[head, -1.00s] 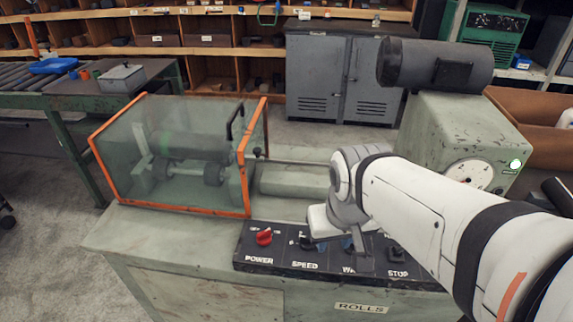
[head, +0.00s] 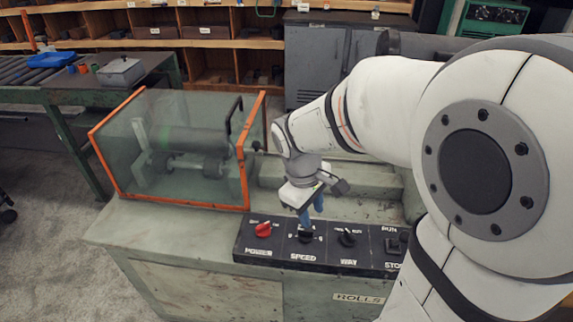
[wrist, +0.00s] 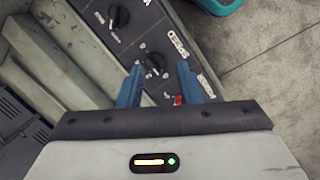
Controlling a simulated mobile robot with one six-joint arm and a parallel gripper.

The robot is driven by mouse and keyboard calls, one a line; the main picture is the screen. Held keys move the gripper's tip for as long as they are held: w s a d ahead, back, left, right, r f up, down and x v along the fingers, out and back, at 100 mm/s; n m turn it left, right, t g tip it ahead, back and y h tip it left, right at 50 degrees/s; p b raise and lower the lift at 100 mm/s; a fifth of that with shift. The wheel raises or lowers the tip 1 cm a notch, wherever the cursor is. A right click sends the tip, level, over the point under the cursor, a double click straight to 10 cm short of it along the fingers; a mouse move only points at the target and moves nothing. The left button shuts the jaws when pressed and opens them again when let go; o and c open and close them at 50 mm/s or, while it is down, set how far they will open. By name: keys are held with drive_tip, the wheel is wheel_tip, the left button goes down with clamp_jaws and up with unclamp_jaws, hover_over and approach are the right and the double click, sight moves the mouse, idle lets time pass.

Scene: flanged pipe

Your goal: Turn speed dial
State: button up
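The speed dial (head: 305,236) is a black knob on the dark control panel, above the white SPEED label. In the wrist view the speed dial (wrist: 154,63) shows between the tips of my two blue fingers, with a visible gap on each side. My gripper (head: 311,213) is open and points down over the dial in the head view. The open gripper (wrist: 160,68) also shows in the wrist view. Its height above the dial is hard to judge, and I see no contact.
A red POWER knob (head: 263,230) lies left of the dial and a black WAY knob (head: 348,238) right of it. The STOP control (head: 395,243) is farther right. An orange-framed clear guard (head: 180,150) stands behind the panel on the left.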

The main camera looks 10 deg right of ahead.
sight(309, 230)
drive_tip(key=w+a+f+n+g+h, duration=0.1)
drive_tip(key=w+a+f+n+h, duration=0.1)
drive_tip(key=w+f+n, duration=0.45)
drive_tip(key=x, duration=0.7)
drive_tip(key=shift+s+d+f+p, duration=0.1)
drive_tip(key=shift+s+d+p, duration=0.05)
drive_tip(key=shift+p, duration=0.25)
drive_tip(key=shift+c, duration=0.2)
clamp_jaws()
drive_tip(key=shift+d, duration=0.1)
